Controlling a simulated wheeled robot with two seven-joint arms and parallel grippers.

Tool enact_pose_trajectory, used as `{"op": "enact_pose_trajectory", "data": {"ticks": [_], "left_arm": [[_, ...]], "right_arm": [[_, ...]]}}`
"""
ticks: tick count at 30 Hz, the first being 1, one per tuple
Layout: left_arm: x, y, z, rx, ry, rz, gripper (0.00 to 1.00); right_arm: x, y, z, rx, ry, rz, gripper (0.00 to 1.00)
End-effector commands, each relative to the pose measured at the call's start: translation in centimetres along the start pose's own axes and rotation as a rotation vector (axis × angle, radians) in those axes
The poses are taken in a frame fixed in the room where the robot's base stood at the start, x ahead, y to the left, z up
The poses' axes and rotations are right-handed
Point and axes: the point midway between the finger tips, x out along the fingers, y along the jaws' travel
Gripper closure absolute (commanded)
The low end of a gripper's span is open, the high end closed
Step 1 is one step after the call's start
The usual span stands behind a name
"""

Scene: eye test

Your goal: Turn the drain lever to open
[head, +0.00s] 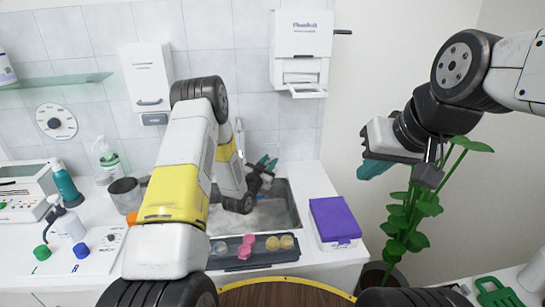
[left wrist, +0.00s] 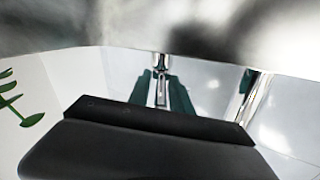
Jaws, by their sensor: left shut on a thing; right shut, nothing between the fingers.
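My left gripper (head: 267,162) reaches over the back of the sink (head: 294,217), its teal fingers partly hidden by its own body in the head view. In the left wrist view, the teal fingers of my left gripper (left wrist: 162,95) stand on either side of a slim metal lever (left wrist: 161,85) and are shut on it. The lever is upright in that picture; I cannot make it out in the head view, so how far it is turned is unclear. My right gripper (head: 372,168) is shut and empty, in the air right of the sink, in front of the plant.
A dark tray (head: 222,262) with pink and orange round pieces lies along the sink's front edge. A purple-topped box (head: 335,218) stands right of the sink. A potted plant (head: 408,222) is at the right. A chrome pipe (left wrist: 252,97) is beside the lever. Bottles crowd the left counter.

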Motion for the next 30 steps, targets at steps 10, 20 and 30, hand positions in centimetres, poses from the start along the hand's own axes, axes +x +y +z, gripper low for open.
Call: {"op": "enact_pose_trajectory", "data": {"ticks": [10,20,30], "left_arm": [[-0.05,-0.12,0.04,0.001,-0.001,-0.002,1.00],[-0.03,-0.30,0.06,0.002,0.002,0.008,1.00],[-0.03,-0.55,0.11,0.001,0.021,0.107,1.00]], "right_arm": [[0.00,0.00,0.00,0.000,0.000,0.000,1.00],[0.00,0.00,0.00,0.000,0.000,0.000,1.00],[0.00,0.00,0.00,0.000,0.000,0.000,1.00]]}}
